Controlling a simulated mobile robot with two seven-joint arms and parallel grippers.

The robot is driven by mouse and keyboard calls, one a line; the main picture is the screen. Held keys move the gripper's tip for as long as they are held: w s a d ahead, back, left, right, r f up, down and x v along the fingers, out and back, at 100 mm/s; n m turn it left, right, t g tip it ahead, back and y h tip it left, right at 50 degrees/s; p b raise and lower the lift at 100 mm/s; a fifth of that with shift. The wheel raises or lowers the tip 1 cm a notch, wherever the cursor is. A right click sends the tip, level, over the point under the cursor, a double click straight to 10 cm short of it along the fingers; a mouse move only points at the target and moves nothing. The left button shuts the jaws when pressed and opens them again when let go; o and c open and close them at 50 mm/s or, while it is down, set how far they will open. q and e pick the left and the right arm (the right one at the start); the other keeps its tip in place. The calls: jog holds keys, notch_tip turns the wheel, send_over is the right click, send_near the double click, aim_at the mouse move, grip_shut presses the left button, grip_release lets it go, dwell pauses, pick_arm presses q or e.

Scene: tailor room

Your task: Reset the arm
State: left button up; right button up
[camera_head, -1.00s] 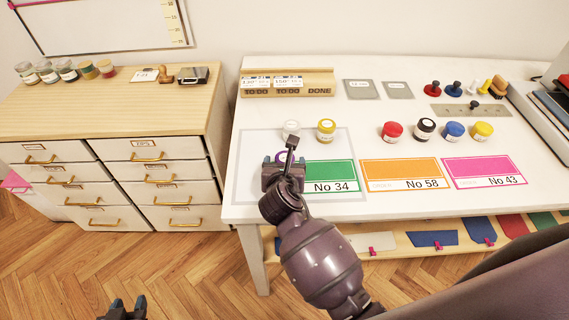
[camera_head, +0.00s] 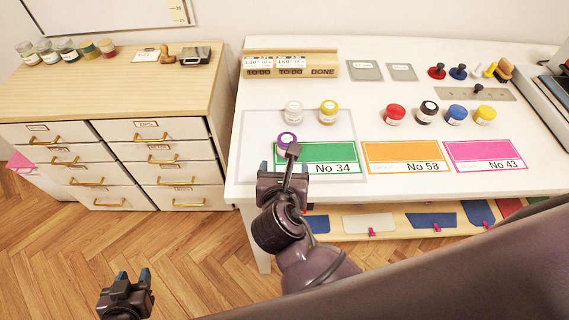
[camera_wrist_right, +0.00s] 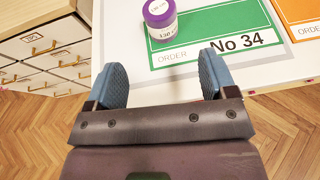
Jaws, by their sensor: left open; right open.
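My right gripper (camera_head: 285,168) is open and empty near the front left edge of the white table. In the right wrist view its two blue fingertips (camera_wrist_right: 164,78) are spread apart, with a purple-lidded jar (camera_wrist_right: 161,20) beyond them, apart from them. In the head view this purple-lidded jar (camera_head: 287,139) stands at the left edge of the green No 34 card (camera_head: 330,152), partly hidden by my right gripper. My left gripper (camera_head: 133,278) is open and empty, low over the wooden floor at the bottom left.
The white table (camera_head: 225,185) also holds a white jar (camera_head: 293,112), a yellow jar (camera_head: 328,112), an orange card (camera_head: 405,152) and a pink card (camera_head: 483,152). A wooden drawer cabinet (camera_head: 110,95) stands at left.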

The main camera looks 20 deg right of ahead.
dwell(0.5)
jog(key=shift+s+d+f+m, duration=0.1)
jog(key=shift+d+f+m, duration=0.05)
jog(key=shift+d+m, duration=0.15)
jog(key=s+d+f+m+g+y, duration=0.2)
jog(key=s+d+m+g, duration=0.3)
jog(key=s+d+m, duration=0.75)
jog(key=s+d+f+m+g+y, duration=0.15)
jog(key=s+d+m+g, duration=0.35)
jog(key=m, duration=1.4)
jog(key=w+f+t, duration=0.6)
jog(key=f+t, duration=0.3)
jog(key=f, duration=0.1)
jog(key=shift+w+f+n, duration=0.15)
jog(key=shift+w+n, duration=0.1)
jog(key=shift+n, duration=0.1)
